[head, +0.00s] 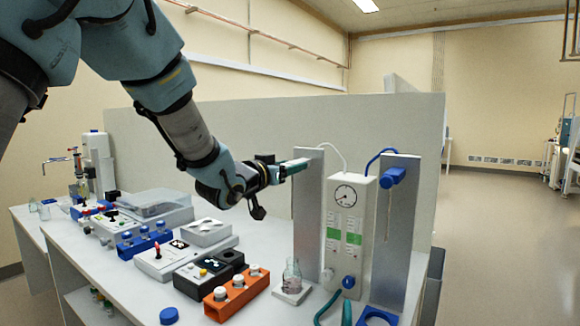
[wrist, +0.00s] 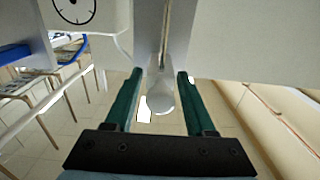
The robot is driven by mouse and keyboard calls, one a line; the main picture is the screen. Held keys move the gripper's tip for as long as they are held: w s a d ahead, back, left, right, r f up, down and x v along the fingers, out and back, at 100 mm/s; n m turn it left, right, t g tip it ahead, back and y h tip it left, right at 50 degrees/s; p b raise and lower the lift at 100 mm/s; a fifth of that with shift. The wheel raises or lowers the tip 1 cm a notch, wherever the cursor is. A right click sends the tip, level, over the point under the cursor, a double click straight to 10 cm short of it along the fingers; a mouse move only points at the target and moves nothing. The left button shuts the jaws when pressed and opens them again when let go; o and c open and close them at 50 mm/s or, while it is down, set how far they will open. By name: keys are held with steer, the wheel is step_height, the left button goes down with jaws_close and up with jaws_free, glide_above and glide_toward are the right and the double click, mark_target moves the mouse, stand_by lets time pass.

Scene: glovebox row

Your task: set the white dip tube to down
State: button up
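The white dip tube's holder shows in the wrist view as a pale rounded knob (wrist: 162,97) at the end of a slim vertical grey plate. In the head view this plate (head: 307,215) stands left of the white dial unit, and my gripper hides the knob. A thin white tube (head: 338,152) arches from the plate's top to the unit. My gripper (head: 297,166) is at the plate's upper part. In the wrist view its green fingers (wrist: 160,80) are apart, one on each side of the knob, with visible gaps.
The white unit with a dial (head: 342,230) stands right of the plate, then a second plate with a blue block (head: 394,176) high on it. A flask (head: 292,276), an orange button box (head: 237,293) and control boxes stand on the bench. A grey partition is behind.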

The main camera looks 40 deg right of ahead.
jaws_close()
stand_by(1.2)
